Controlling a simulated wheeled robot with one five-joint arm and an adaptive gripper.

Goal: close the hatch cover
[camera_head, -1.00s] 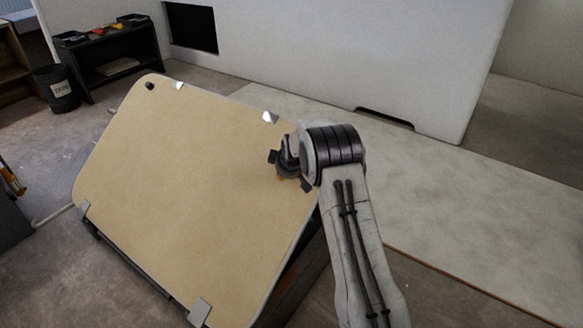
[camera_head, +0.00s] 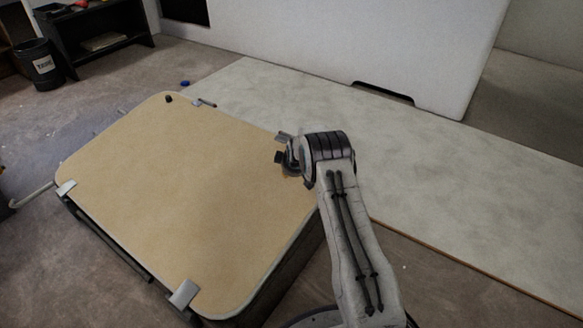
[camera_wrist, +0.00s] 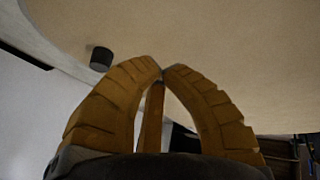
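The hatch cover (camera_head: 180,200) is a tan panel with rounded corners and a light rim. It lies low and nearly flat over its dark box-like frame (camera_head: 295,260); I cannot tell whether it is fully seated. Two metal hinges, one of them the near hinge (camera_head: 184,293), sit along its lower-left edge. A small black knob (camera_head: 168,99) is near its far corner. My gripper (camera_head: 284,160) is at the cover's right edge. In the wrist view its yellow fingers (camera_wrist: 162,74) meet at the tips with nothing between them. The cover's tan face (camera_wrist: 210,50) fills the top there; contact is unclear.
A pale floor panel (camera_head: 450,190) lies right of the hatch, before a white wall (camera_head: 340,45). A black bin (camera_head: 45,68) and a dark shelf (camera_head: 95,40) stand at the back left. A small blue object (camera_head: 185,84) lies beyond the cover.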

